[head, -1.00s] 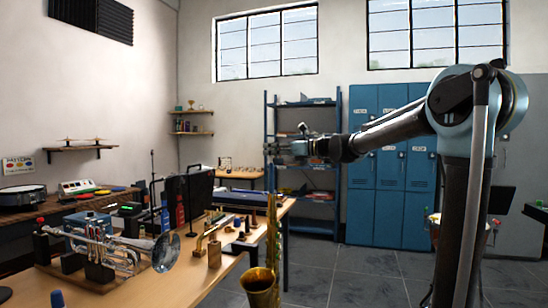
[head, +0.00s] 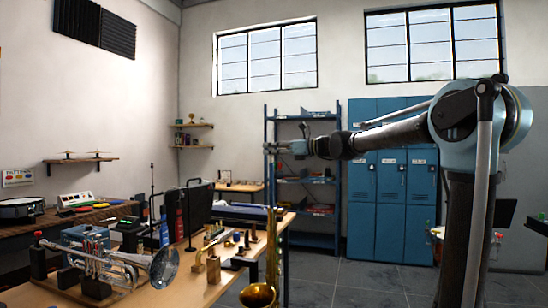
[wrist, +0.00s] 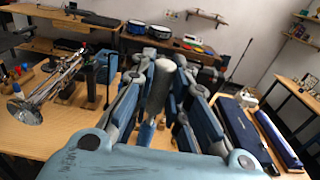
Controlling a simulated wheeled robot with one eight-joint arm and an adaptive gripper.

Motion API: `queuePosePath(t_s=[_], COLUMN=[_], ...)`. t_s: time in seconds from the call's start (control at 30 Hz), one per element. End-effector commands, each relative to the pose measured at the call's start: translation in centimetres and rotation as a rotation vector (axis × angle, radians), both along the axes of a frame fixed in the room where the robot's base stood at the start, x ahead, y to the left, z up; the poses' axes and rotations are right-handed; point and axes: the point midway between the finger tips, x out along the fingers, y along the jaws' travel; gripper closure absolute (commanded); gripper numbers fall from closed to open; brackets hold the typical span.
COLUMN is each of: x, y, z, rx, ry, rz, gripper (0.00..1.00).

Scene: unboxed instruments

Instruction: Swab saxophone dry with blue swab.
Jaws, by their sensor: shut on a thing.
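The brass saxophone (head: 271,250) stands upright by the right edge of the wooden table in the head view, its bell (head: 259,296) low and facing up. My gripper (head: 270,148) is at the end of my outstretched arm, well above the table and apart from the saxophone. In the wrist view, my gripper (wrist: 160,82) is shut on a pale grey, rounded thing (wrist: 159,86) between its blue fingers. I cannot tell whether this is the blue swab, as the fingers hide much of it. The saxophone is not clear in the wrist view.
A trumpet (head: 105,263) rests on a stand at the table's left, near a black case (head: 193,205). Several small pieces stand along the table's middle. A blue shelf rack (head: 305,180) and blue lockers (head: 378,205) are at the back. The floor right of the table looks open.

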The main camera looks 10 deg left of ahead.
Motion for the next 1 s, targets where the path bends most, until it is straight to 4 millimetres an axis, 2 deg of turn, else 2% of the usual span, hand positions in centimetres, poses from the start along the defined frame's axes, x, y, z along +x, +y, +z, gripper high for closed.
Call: queuePosePath(t_s=[0.47,1.0], x=[0.0,0.0], y=[0.0,0.0], z=[0.5,-2.3], rx=[0.000,0.000], ry=[0.000,0.000], rz=[0.000,0.000], gripper=[1.00,1.00])
